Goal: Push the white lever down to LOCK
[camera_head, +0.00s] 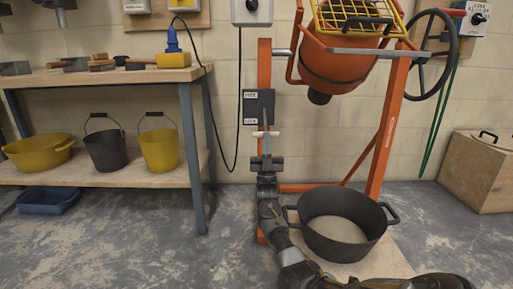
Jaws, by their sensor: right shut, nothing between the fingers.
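The white lever (265,133) shows as a short level white bar in front of the orange post, just below the dark panel (262,107). The panel has two small white labels, one high and one low; their print is hard to read, but the lower one seems to say LOCK. My right gripper (266,146) comes up from below, shut and empty. Its fingertips appear right at or just under the white bar; I cannot tell whether they touch it. My left gripper is not in view.
The orange mixer drum (340,65) hangs on its frame right of the post, with a dark handwheel (432,54). A black tub (338,256) stands below, close to my right arm. A bench (192,150) with buckets stands left. A wooden box (477,178) is far right.

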